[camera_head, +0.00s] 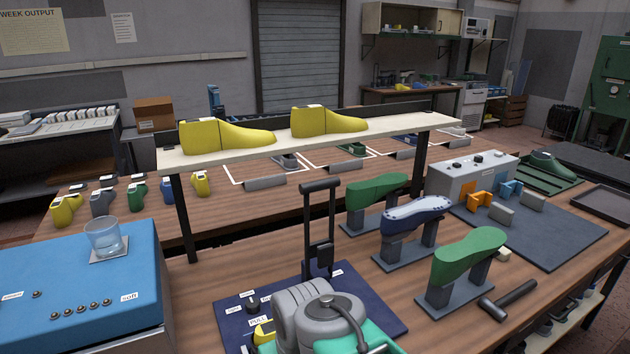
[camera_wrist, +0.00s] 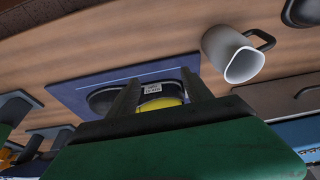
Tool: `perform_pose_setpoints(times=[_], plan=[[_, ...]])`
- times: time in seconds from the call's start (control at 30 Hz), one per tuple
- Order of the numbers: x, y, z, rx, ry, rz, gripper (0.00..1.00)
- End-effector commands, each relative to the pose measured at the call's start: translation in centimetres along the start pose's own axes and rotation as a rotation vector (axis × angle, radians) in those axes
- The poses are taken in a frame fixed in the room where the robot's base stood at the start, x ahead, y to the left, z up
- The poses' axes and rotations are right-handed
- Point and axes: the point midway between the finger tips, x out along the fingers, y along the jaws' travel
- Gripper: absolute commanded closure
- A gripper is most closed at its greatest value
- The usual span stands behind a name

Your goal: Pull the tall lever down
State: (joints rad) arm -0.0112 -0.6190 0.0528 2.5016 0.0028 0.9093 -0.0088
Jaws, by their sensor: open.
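The tall lever (camera_head: 320,225) is a black upright frame with a crossbar handle at its top. It stands upright at the back of a dark blue board (camera_head: 382,318) with a "PULL" label. My grey and teal arm is in front of it in the head view and hides part of the board. My gripper (camera_wrist: 160,78) shows in the wrist view as two dark fingers, apart and with nothing held. Beyond them is a yellow thing with a white label (camera_wrist: 153,89) on the blue board (camera_wrist: 75,92). The lever cannot be made out in the wrist view.
A shelf (camera_head: 400,126) with yellow lasts spans behind the lever. Green and blue lasts on stands (camera_head: 468,255) are to the right, with a hammer (camera_head: 508,299). A blue box (camera_head: 75,285) with a glass (camera_head: 104,236) is left.

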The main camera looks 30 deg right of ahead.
Motion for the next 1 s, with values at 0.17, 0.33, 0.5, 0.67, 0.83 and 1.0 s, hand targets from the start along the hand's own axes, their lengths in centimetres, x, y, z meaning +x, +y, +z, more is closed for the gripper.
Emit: perform_pose_setpoints(times=[0.17, 0.33, 0.5, 0.67, 0.83, 1.0], plan=[[0.0, 0.0, 0.0, 0.0, 0.0, 0.0, 0.42], [0.0, 0.0, 0.0, 0.0, 0.0, 0.0, 0.42], [-1.1, 0.1, -1.3, 0.011, 0.007, -0.005, 0.53], [-6.5, 1.2, -8.6, 0.063, 0.048, -0.035, 0.66], [-14.2, 5.5, -19.5, 0.129, 0.113, -0.059, 0.8], [-20.3, 12.2, -27.4, 0.171, 0.17, -0.043, 0.94]])
